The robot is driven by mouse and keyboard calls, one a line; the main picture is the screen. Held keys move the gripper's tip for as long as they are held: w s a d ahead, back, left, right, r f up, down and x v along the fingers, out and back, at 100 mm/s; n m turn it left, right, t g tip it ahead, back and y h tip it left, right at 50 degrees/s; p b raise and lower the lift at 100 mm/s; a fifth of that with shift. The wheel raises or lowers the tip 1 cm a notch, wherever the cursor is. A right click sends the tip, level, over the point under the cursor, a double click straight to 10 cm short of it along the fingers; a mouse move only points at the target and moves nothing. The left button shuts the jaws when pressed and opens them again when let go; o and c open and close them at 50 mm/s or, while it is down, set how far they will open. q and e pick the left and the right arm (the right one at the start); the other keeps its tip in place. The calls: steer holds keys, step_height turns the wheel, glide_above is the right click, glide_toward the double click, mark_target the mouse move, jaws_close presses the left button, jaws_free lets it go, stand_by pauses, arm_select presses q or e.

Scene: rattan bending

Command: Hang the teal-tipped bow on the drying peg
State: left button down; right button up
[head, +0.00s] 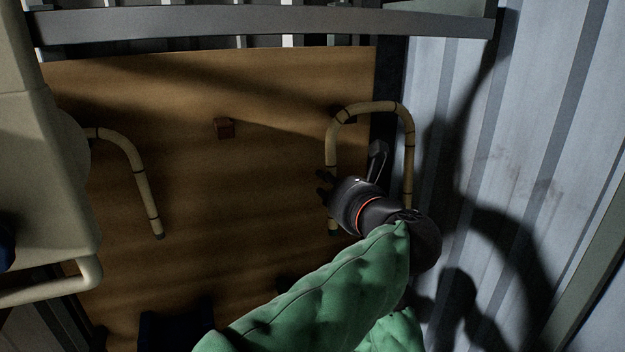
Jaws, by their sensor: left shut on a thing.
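A U-shaped rattan bow (410,150) is at the right edge of the brown wooden board, arch at the top. The end of its left leg looks dark greenish; its right leg's end is hidden behind my arm. My left gripper (325,188) is shut on the bow's left leg. A small dark piece, perhaps a peg (350,119), shows just inside the arch; I cannot tell whether the bow touches it. My right gripper is not in view.
The wooden board (230,210) is clear between the two rattan pieces. A grey rail (250,24) crosses the top. A pale corrugated wall (540,120) stands close on the right, with dark shadows on it.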

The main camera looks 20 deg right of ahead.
arm_select(q)
steer(key=shift+w+f+p, duration=0.3)
steer(key=shift+w+p, duration=0.35)
steer(key=shift+w, duration=1.15)
steer(key=shift+w+f+p, duration=0.25)
steer(key=shift+w+p, duration=0.35)
steer(key=shift+w, duration=1.25)
steer(key=shift+w+f+p, duration=0.3)
steer(key=shift+w+p, duration=0.35)
steer(key=shift+w, duration=1.15)
steer(key=c, duration=0.9)
jaws_free()
steer(key=shift+s, duration=0.1)
steer(key=s, duration=0.4)
steer(key=s+r, duration=0.1)
steer(key=s, duration=0.6)
steer(key=shift+s+r, duration=0.35)
steer(key=shift+s, duration=0.05)
